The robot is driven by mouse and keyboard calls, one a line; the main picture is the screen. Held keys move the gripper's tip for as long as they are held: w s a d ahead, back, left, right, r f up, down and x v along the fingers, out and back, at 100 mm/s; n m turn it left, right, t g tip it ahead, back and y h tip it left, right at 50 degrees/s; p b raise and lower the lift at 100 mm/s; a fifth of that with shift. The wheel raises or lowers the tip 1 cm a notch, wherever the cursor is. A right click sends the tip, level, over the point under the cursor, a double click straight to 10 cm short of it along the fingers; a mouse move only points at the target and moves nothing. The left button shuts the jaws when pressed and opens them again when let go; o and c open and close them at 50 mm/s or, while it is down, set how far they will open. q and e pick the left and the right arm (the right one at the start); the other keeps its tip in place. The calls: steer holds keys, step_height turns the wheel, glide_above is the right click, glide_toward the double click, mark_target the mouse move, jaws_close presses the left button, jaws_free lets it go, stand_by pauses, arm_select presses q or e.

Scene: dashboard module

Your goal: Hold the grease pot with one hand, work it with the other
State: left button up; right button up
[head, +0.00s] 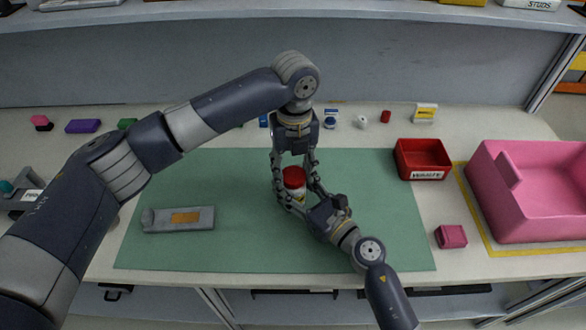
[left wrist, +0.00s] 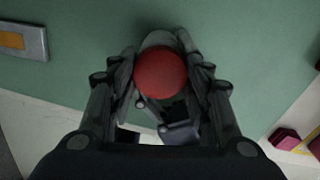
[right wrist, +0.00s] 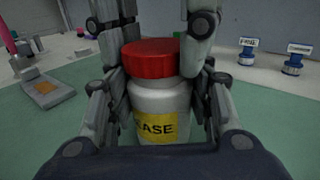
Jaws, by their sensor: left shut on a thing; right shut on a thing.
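The grease pot (head: 298,194) stands on the green mat (head: 235,240), a white jar with a red lid (head: 294,176). Its yellow label (right wrist: 155,127) reads "EASE" in the right wrist view, the rest being hidden. My left gripper (head: 294,180) comes from above and is shut on the red lid. The lid (left wrist: 161,73) sits between its fingers in the left wrist view. My right gripper (head: 296,200) reaches in from the front right and is shut on the pot's white body (right wrist: 160,98), below the lid. The lid appears seated on the jar.
A grey tool with an orange patch (head: 180,219) lies at the mat's left. A red bin (head: 422,160), a pink crate (head: 520,225) and a small pink block (head: 451,236) are to the right. Several small items line the back. The mat's front left is clear.

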arm_select(q)
steer(key=shift+a+f, duration=0.1)
steer(key=shift+f, duration=0.5)
stand_by(0.3)
steer(key=o, duration=0.6)
